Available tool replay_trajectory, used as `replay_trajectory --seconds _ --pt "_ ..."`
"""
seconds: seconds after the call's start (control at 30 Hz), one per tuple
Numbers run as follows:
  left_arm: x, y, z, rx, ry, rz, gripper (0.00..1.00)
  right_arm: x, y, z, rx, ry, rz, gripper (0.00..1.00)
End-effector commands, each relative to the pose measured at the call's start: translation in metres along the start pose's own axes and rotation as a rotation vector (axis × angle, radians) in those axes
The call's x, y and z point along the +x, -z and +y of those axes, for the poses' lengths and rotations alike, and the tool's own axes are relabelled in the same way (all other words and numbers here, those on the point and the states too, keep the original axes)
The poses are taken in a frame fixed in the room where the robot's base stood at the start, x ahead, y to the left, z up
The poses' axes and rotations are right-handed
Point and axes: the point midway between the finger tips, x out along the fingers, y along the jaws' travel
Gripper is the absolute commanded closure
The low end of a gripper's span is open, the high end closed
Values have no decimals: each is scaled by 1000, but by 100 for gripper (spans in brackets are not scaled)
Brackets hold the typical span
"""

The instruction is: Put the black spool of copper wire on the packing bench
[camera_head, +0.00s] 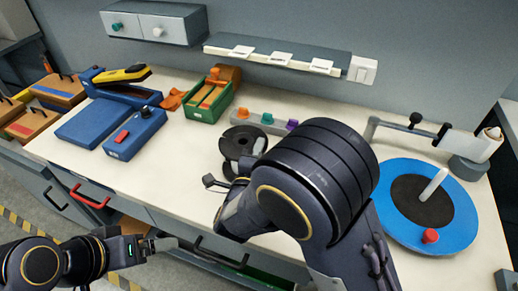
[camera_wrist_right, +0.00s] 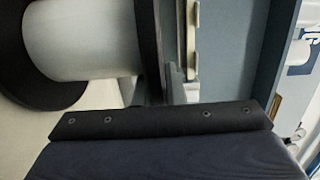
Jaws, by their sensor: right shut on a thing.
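A black spool (camera_head: 243,142) is at the middle of the bench (camera_head: 175,182), partly hidden by my right arm. The right wrist view shows a spool closely, with a pale grey core (camera_wrist_right: 80,38) between black flanges; no copper colour shows. My right gripper (camera_head: 238,180) is at the spool's near side, mostly hidden by its own wrist. In the right wrist view, its fingers (camera_wrist_right: 155,92) are shut on the spool's flange. I cannot tell whether the spool is clear of the bench top. My left gripper (camera_head: 158,246) is low at the left, before the drawers, its jaw gap unclear.
A blue disc with a white post (camera_head: 436,182) and red knob stands right. A blue box with a red button (camera_head: 135,133) and a green bin (camera_head: 210,98) stand left of the spool. A strip with coloured knobs (camera_head: 265,120) lies behind it. Bare bench top lies front left.

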Motion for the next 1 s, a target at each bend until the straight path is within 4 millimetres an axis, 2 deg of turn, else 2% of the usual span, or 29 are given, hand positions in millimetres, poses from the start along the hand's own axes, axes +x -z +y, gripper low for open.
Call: replay_trajectory --seconds 0.33,0.37,0.53,0.77,0.9,1.0 --pt "4 -2 -2 0 0 0 12 0 0 2 3 4 0 100" --pt "4 -2 -2 0 0 0 12 0 0 3 0 0 0 89" --pt "3 -2 -2 0 0 0 12 0 0 2 -1 0 0 68" --pt "3 -2 -2 0 0 0 12 0 0 2 -1 0 0 68" --pt "-4 2 2 0 0 0 12 0 0 -4 -1 0 0 68" --pt "3 -2 -2 0 0 0 12 -16 -1 1 1 -1 -4 68"
